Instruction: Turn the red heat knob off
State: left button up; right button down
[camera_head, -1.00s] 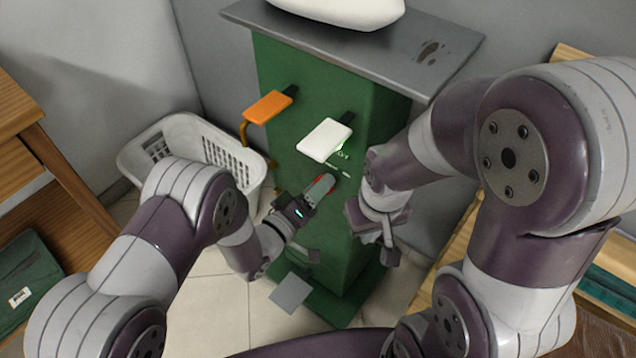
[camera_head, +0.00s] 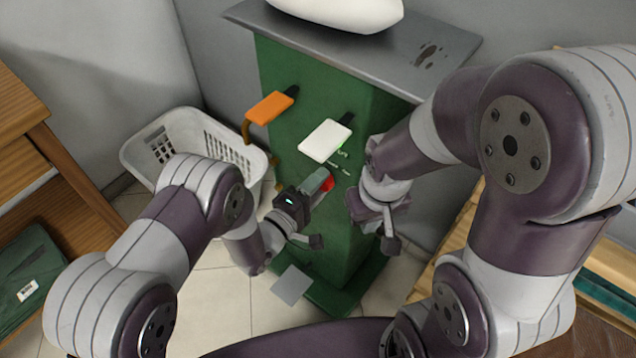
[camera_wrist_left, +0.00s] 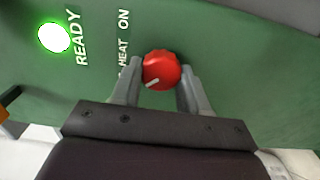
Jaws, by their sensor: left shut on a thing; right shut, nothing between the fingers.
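The red heat knob (camera_wrist_left: 160,70) sits on the front of the green machine (camera_wrist_left: 250,60). It has a white pointer line, which points to the lower left in the left wrist view. My left gripper (camera_wrist_left: 158,82) is shut on the knob, one finger on each side. The head view shows a part of the red knob (camera_head: 328,184) beside my left gripper (camera_head: 318,185). The printed words "HEAT" and "ON" and a lit green "READY" lamp (camera_wrist_left: 54,38) are near the knob. My right gripper (camera_head: 388,238) is shut and empty, at the right of the machine.
An orange paddle (camera_head: 270,107) and a white paddle (camera_head: 325,140) stick out above the knob. A grey plate (camera_head: 400,40) tops the machine. A white laundry basket (camera_head: 205,140) stands at the left. A grey pedal (camera_head: 291,285) is low in front.

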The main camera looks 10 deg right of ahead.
dwell(0.4)
pick_arm(q)
jog(key=o, duration=1)
jog(key=shift+o, duration=0.2)
jog(key=p+v, duration=0.2)
jog(key=v, duration=1)
jog(key=shift+s+a, duration=0.3)
